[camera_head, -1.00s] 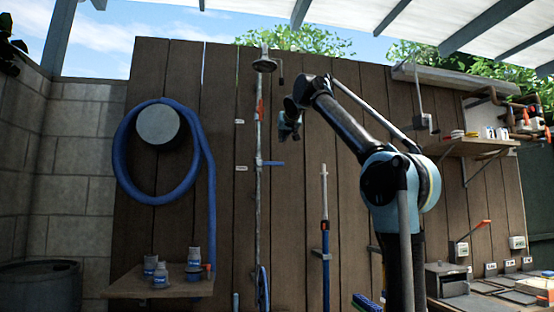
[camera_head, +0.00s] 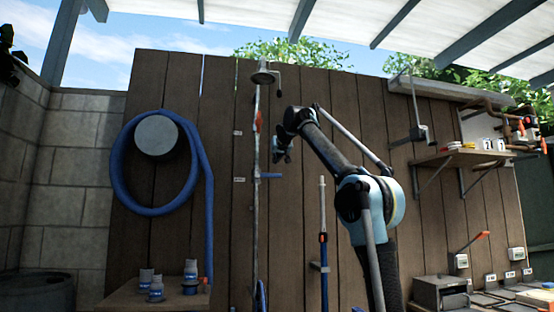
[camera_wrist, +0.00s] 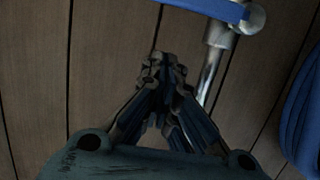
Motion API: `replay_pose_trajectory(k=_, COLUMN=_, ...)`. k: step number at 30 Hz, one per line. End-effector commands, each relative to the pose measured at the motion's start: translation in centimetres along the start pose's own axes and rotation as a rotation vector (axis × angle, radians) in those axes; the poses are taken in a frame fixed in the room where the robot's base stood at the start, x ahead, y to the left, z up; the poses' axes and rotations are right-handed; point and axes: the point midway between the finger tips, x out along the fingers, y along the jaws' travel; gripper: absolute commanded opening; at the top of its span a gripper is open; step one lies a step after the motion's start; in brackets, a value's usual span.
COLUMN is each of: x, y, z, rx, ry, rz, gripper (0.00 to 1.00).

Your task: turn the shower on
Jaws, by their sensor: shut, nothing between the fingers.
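The shower is a thin vertical metal pipe (camera_head: 256,215) on the wooden wall, with a round shower head (camera_head: 264,78) at its top. A red handle (camera_head: 258,121) sits high on the pipe. Lower down, a blue lever (camera_head: 270,175) points right from the pipe, roughly level. My gripper (camera_head: 277,160) appears just above the blue lever's outer end. In the wrist view my gripper (camera_wrist: 165,62) is shut and empty. There the blue lever (camera_wrist: 205,8) crosses the top edge, joined to the metal pipe (camera_wrist: 212,72). A gap shows between fingertips and lever.
A blue hose (camera_head: 118,165) hangs coiled at left above a small shelf (camera_head: 125,298) with several blue-and-grey fittings. A blue-and-white pole (camera_head: 323,245) stands right of the shower. A shelf (camera_head: 455,157) and a workbench with tools are at right.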

Motion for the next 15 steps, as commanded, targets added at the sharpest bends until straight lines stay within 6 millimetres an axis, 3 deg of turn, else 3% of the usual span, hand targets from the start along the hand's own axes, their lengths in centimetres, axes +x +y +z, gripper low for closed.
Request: replay_pose_trajectory(k=15, x=1.2, y=0.0, z=3.5, rx=0.001, ry=0.000, rz=0.000, gripper=0.00)
